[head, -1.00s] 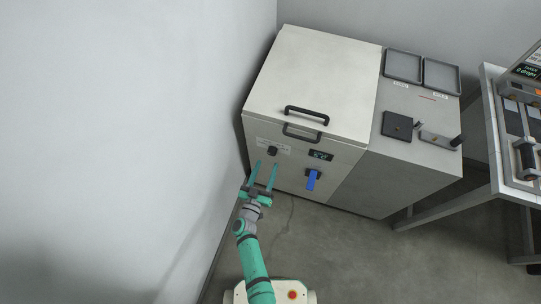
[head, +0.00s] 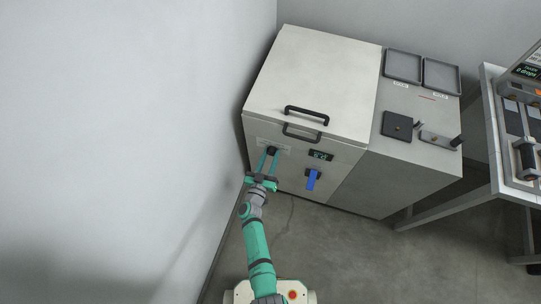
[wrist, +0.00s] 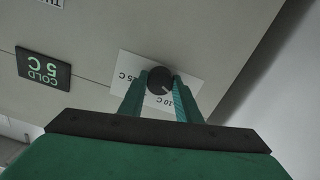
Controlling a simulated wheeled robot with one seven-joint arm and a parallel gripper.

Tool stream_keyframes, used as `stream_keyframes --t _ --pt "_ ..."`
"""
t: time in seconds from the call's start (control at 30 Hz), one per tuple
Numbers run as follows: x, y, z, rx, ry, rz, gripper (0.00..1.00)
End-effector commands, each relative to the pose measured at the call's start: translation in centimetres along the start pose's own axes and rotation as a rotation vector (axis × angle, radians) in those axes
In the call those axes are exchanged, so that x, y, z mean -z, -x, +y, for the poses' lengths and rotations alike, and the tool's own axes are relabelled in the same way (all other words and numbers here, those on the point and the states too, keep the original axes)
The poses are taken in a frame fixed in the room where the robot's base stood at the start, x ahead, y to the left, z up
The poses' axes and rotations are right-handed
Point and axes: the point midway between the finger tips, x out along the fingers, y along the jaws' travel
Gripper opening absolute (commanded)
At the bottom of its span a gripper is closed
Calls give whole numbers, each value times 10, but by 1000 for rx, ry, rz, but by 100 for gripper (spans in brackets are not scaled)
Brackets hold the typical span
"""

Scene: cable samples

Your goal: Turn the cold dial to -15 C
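The cold dial (head: 272,151) is a small dark round knob on the upper left front of the white chest unit. In the wrist view the dial (wrist: 160,80) sits on a white label (wrist: 127,66), with partly covered temperature marks beside it. My gripper (head: 270,155) reaches the dial from the front. In the wrist view its two green fingers (wrist: 159,88) stand on either side of the dial and appear to touch it. The dark display (head: 320,155) is right of the dial; in the wrist view the display (wrist: 43,69) appears upside down and reads COLD 5 C.
A blue-handled lever (head: 311,180) sits below the display. The lid's black handle (head: 307,115) and a second handle (head: 302,133) are above the dial. A grey wall (head: 150,130) stands close on the left. A bench (head: 495,130) is at the right.

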Motion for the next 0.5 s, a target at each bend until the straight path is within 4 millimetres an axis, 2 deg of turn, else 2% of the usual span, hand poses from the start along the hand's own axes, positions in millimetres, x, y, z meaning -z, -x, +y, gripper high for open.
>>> stream_keyframes --t 0.27,0.5 --pt "0 0 1 -1 -21 0 8" --pt "0 0 1 -2 -132 1 8"
